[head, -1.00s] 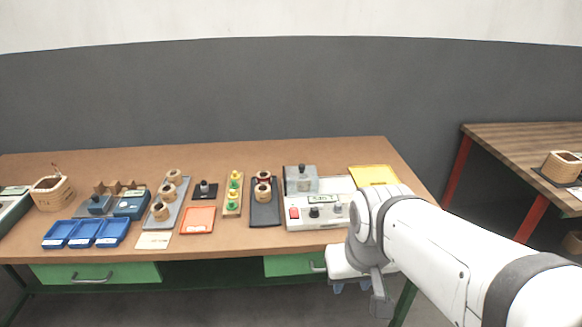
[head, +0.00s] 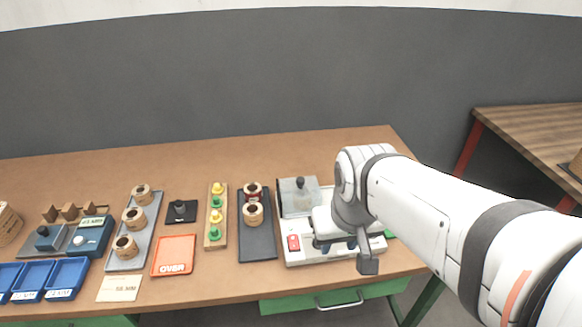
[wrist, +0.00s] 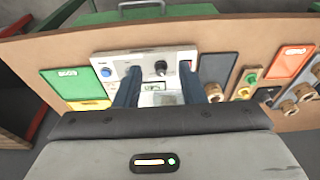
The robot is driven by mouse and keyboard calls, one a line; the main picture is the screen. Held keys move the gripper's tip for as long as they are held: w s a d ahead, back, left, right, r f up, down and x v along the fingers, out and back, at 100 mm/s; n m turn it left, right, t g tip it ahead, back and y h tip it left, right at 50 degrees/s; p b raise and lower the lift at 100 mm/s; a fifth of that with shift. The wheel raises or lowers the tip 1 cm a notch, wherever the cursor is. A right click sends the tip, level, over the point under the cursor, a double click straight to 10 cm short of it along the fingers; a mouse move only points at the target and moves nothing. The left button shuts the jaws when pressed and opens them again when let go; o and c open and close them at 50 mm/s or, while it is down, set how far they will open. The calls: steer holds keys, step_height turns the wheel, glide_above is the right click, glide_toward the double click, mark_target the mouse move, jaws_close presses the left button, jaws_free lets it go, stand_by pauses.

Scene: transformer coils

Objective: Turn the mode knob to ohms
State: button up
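The white test meter (head: 305,256) stands near the front edge of the bench, with a red switch (head: 293,243) at its left. My gripper (head: 337,245) is above the meter's front panel and hides its knobs in the head view. In the wrist view the panel is seen the other way round: a black knob (wrist: 161,68), a blue knob (wrist: 106,72) and a display (wrist: 153,87). My gripper (wrist: 160,76) is open and empty, its dark blue fingers either side of the black knob in the picture, apparently above it. Labels are too small to read.
A clear-covered fixture (head: 300,196) stands on the meter's back left. Left of it are a dark tray with coils (head: 258,241), a peg board (head: 216,228) and an orange OVER mat (head: 173,254). A green mat (wrist: 68,76) lies beside the meter.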

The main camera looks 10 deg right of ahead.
steer(key=shift+s, duration=0.1)
steer(key=shift+o, duration=1.1)
steer(key=shift+w+r, duration=0.1)
steer(key=shift+w, duration=0.3)
steer(key=w+a+f+n+g+h+p, duration=0.1)
steer(key=w+f+n+g+h+p, duration=0.2)
steer(key=w+n, duration=0.4)
steer(key=w+a+f+n+g+h+p, duration=0.1)
steer(key=w+a+f+n+p, duration=0.15)
steer(key=w+f+n, duration=0.45)
steer(key=shift+m, duration=0.3)
steer(key=x, duration=0.3)
steer(key=d+p+x, duration=0.1)
steer(key=x, duration=0.2)
steer(key=shift+w+d, duration=0.1)
steer(key=shift+d, duration=0.15)
steer(key=shift+c, duration=0.3)
